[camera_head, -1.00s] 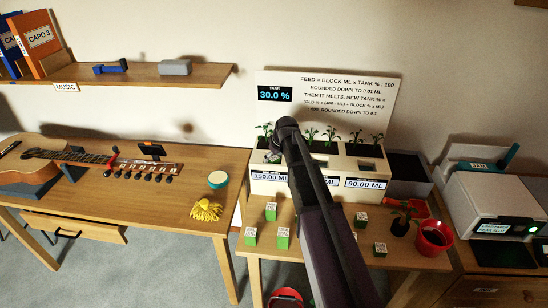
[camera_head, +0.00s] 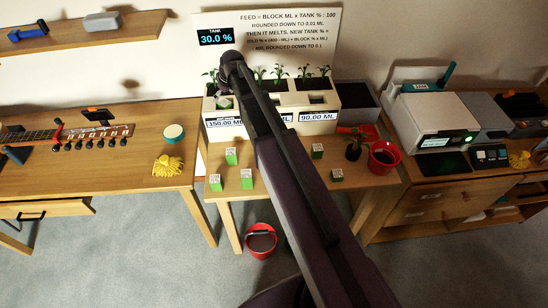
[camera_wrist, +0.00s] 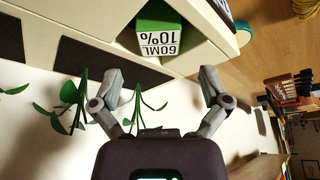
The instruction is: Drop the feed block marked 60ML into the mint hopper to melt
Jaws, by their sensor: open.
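The feed block marked 60ML 10% (camera_wrist: 158,38), green with a white printed face, sits in a square opening of the pale hopper unit (camera_wrist: 205,62). In the head view a small block (camera_head: 225,103) shows in the left hopper, above the 150.00 ML label. My gripper (camera_wrist: 158,86) is open and empty, its fingers apart from the block. In the head view my arm ends above and behind that hopper, and the fingers are hard to make out. The hopper's mint colour cannot be told.
Several other green-and-white blocks (camera_head: 247,178) stand on the wooden table. A sign behind the planted seedlings carries a tank display (camera_head: 216,37) reading 30.0 %. A red bucket (camera_head: 261,240) is on the floor.

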